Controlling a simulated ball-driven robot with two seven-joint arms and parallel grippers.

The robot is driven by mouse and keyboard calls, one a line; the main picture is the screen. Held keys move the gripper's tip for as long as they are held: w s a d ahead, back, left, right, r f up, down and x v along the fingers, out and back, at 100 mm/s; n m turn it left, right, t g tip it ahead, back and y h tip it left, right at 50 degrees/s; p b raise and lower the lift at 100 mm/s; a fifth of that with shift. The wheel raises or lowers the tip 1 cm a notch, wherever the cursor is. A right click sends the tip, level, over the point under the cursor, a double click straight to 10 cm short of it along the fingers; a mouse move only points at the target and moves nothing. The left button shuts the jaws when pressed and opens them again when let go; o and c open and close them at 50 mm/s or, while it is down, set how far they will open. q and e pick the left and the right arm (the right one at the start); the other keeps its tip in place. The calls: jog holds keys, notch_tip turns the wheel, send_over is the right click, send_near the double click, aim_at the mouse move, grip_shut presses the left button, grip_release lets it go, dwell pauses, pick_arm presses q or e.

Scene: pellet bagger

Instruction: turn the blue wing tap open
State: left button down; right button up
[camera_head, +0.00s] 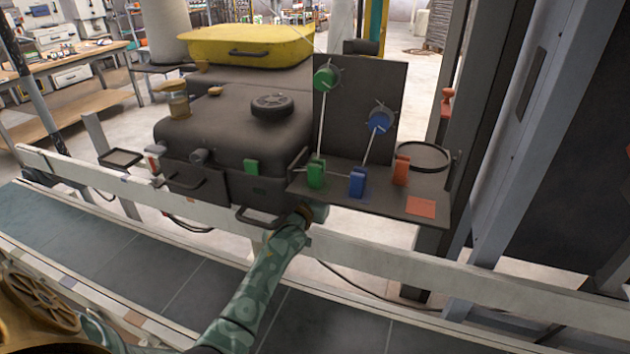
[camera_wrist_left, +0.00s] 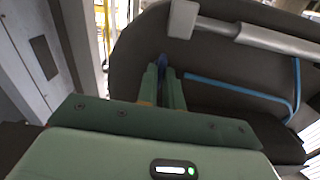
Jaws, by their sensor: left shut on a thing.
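How far the tap is turned cannot be told. In the head view my left arm reaches up from the bottom, and the left gripper (camera_head: 312,212) is at the front edge below the dark shelf. The tap is hidden there. My right gripper is in neither view.
A blue tube (camera_wrist_left: 235,88) runs right of the fingers, and a grey bar (camera_wrist_left: 240,32) crosses above. The dark shelf (camera_head: 430,208) carries green (camera_head: 316,174), blue (camera_head: 357,183) and red (camera_head: 401,171) blocks. A white rail (camera_head: 390,262) runs in front of the machine.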

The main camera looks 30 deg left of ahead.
pick_arm(q)
jog(key=shift+n+p, duration=0.3)
jog(key=shift+n, duration=0.1)
jog(key=shift+f, duration=0.1)
jog(key=c, duration=1.5)
grip_release()
jog(key=shift+c, duration=0.2)
jog(key=p+v, duration=0.3)
jog(key=v, duration=1.3)
jog(key=shift+s+f, duration=0.15)
